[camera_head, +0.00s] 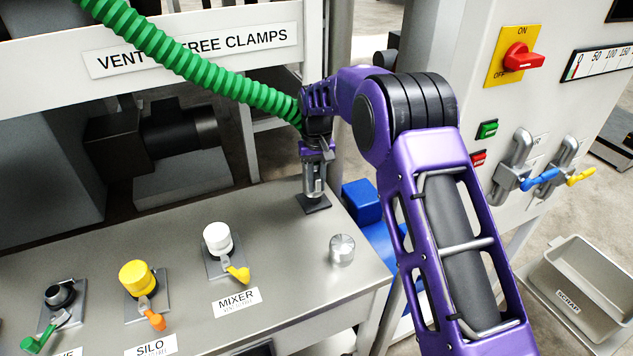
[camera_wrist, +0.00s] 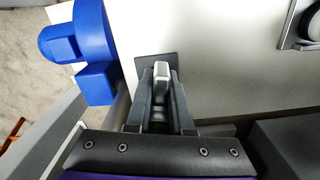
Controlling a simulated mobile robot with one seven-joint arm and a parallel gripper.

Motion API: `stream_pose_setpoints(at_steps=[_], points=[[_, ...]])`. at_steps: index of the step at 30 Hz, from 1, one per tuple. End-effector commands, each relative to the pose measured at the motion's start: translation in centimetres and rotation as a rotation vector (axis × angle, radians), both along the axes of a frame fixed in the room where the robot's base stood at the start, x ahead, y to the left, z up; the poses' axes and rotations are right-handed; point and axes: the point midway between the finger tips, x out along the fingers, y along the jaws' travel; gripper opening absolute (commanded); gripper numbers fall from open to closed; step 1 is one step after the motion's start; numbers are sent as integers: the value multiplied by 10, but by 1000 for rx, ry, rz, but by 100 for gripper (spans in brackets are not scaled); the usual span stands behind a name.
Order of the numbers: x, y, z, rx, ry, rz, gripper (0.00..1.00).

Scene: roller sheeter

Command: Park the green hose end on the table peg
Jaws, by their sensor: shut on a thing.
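The green ribbed hose (camera_head: 190,62) comes down from the upper left and passes behind my wrist, where its end is hidden. My gripper (camera_head: 314,188) points down just above a dark square plate (camera_head: 316,204) near the table's back right corner. In the wrist view, my gripper (camera_wrist: 161,85) is shut on a light grey upright piece (camera_wrist: 161,70), over the dark plate (camera_wrist: 142,63). I cannot tell whether this piece belongs to the hose end or is a post on the plate. A short silver cylinder (camera_head: 342,249) stands upright on the table, front right of my gripper.
White (camera_head: 217,238), yellow (camera_head: 137,278) and black (camera_head: 60,294) capped ports with levers stand on the table (camera_head: 185,228) to the left. A blue object (camera_head: 362,200) is beyond the right edge. A control panel (camera_head: 500,100) stands at right, with a grey bin (camera_head: 575,300) below.

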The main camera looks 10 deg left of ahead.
Motion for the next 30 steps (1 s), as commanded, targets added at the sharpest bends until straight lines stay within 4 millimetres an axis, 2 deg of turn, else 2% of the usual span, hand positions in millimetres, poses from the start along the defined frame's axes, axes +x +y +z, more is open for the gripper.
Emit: stream_pose_setpoints(at_steps=[15,30], points=[[1,1,-12,1,-3,0,0],[1,1,-13,1,-3,0,0]])
